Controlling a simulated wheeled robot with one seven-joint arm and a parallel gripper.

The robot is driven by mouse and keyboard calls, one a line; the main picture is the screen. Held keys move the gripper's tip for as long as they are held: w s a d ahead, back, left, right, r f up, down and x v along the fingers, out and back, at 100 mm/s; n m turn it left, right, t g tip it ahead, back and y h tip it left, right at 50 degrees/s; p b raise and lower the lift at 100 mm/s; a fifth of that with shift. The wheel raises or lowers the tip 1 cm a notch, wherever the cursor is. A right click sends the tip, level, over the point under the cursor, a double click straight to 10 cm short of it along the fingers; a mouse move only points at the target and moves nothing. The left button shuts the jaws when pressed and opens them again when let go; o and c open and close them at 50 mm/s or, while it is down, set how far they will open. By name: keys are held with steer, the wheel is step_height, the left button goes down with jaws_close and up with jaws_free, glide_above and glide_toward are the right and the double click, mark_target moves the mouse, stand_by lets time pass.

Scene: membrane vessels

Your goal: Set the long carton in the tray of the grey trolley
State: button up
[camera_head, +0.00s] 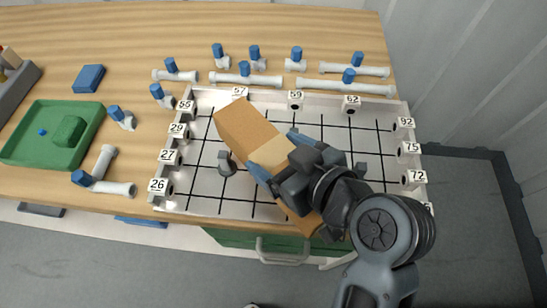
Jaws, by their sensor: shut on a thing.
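The long carton (243,127) is a brown box with a paler band across its middle. It lies slantwise over the white gridded tray on the table, its near end reaching past the tray's front edge. My gripper (279,157) is shut on the carton near its middle, one blue-tipped finger on each side. My gripper and wrist hide part of the near half. I cannot tell whether the carton touches the tray below.
The white gridded tray (200,205) has numbered ports along its sides and a dark knob (227,163) beside the carton. White pipe fittings with blue valves lie behind and left of it. A green tray (88,112) stands at left. A green drawer (235,240) is below the table's front edge.

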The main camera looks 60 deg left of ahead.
mark_target(279, 158)
steer(key=shift+r, duration=0.15)
step_height(279, 158, up, 4)
steer(key=shift+r+b, duration=0.1)
steer(key=shift+b, duration=0.25)
steer(key=w+b+v, duration=0.1)
steer(key=w+v, duration=0.2)
steer(key=v, duration=1)
steer(key=shift+a+r, duration=0.15)
steer(key=shift+a, duration=0.1)
